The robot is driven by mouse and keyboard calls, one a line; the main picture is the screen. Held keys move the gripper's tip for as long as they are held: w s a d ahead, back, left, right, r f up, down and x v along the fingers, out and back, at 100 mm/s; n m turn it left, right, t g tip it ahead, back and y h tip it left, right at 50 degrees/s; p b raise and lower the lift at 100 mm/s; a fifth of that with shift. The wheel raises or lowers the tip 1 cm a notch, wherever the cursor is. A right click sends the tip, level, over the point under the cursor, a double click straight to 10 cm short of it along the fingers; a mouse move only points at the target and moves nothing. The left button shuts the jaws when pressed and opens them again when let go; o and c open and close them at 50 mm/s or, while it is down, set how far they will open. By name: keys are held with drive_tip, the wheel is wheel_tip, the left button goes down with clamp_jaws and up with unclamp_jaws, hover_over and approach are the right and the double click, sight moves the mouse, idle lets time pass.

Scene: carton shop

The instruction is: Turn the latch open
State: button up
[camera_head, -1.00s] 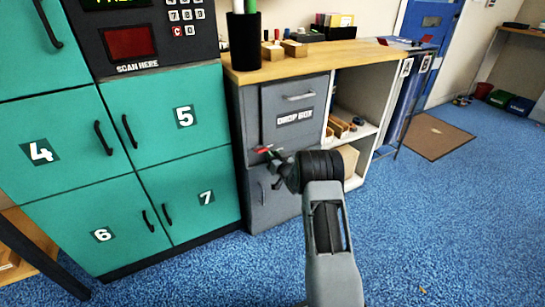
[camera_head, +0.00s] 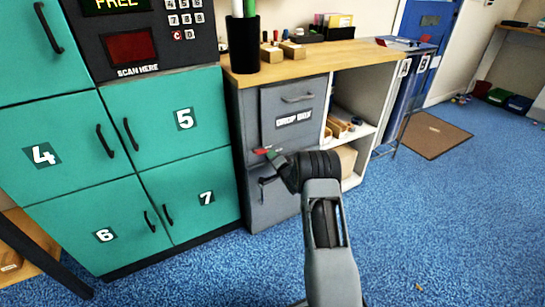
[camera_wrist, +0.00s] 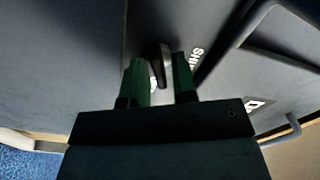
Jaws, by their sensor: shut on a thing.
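The latch (camera_wrist: 165,62) is a small metal lever on the grey cabinet front. In the wrist view it stands between the two green fingers of my gripper (camera_wrist: 160,74), which is shut on it. In the head view my gripper (camera_head: 268,153) reaches the grey cabinet (camera_head: 250,115) from the front right, with red and green fingertips at the door face. The latch cannot be made out there, as the fingers cover that spot. White lettering on the door shows partly behind the right finger in the wrist view.
The upper door has a bar handle (camera_head: 298,99) and a label (camera_head: 294,118). A lower door with a dark handle (camera_head: 265,182) is beneath. Green lockers (camera_head: 150,115) stand to the left, open shelves (camera_head: 352,130) to the right. Blue floor (camera_head: 420,220) is clear.

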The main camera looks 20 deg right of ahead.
drive_tip(key=m, duration=0.2)
drive_tip(key=m+p, duration=0.1)
drive_tip(key=m, duration=0.1)
drive_tip(key=shift+f+m, duration=0.2)
drive_tip(key=shift+m, duration=0.2)
idle(0.4)
drive_tip(key=o, duration=0.6)
drive_tip(key=shift+o, duration=0.2)
drive_tip(key=s+d+p, duration=0.1)
drive_tip(key=s+p, duration=0.2)
drive_tip(key=s, duration=1)
drive_tip(key=shift+s+d, duration=0.35)
drive_tip(key=shift+s, duration=0.05)
